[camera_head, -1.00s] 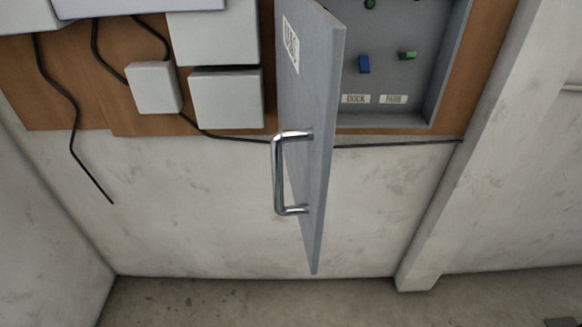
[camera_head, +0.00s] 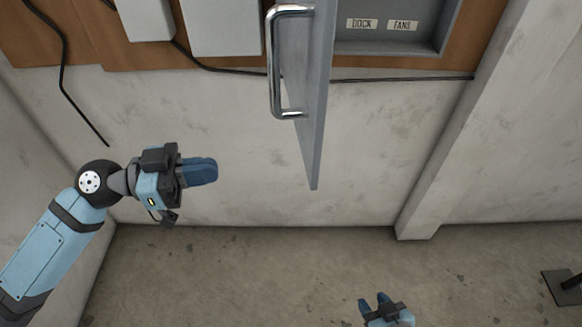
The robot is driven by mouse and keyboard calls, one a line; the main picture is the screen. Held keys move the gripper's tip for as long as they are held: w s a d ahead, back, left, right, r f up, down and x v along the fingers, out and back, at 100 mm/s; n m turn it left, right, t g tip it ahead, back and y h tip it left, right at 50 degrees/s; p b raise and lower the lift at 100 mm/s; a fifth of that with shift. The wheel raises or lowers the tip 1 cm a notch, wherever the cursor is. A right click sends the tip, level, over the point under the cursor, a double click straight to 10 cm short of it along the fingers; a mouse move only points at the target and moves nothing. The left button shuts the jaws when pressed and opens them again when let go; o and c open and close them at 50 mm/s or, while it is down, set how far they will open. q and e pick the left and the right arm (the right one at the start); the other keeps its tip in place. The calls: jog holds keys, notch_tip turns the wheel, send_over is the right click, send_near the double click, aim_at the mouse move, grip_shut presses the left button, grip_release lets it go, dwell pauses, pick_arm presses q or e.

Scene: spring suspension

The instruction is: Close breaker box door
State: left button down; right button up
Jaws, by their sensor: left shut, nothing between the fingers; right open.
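The grey breaker box door (camera_head: 312,110) stands open, swung out from the wall and seen nearly edge-on. Its silver handle (camera_head: 272,70) is on the left face. The breaker box (camera_head: 445,40) is open behind and right of the door, with the labels DOCK and FANS showing; its upper part is out of frame. My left gripper (camera_head: 213,171) is shut and empty, to the left of the door and below the handle in the picture, apart from both. My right gripper (camera_head: 372,300) is open and empty at the bottom edge, below and right of the door.
White boxes (camera_head: 222,28) and black cables sit on the brown wall board (camera_head: 90,50) at upper left. A concrete pillar (camera_head: 470,130) stands to the right. A dark stand (camera_head: 566,287) is on the floor at lower right. The floor between is clear.

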pick_arm(q)
jog(key=p, duration=0.7)
send_near(306, 158)
jog(key=d, duration=0.6)
jog(key=shift+w+d+r, duration=0.25)
jog(key=shift+w+r, duration=0.05)
jog(key=shift+w, duration=0.05)
jog(key=shift+d, duration=0.3)
jog(key=shift+w+d+f, duration=0.1)
jog(key=shift+d+f, duration=0.1)
jog(key=shift+d, duration=0.05)
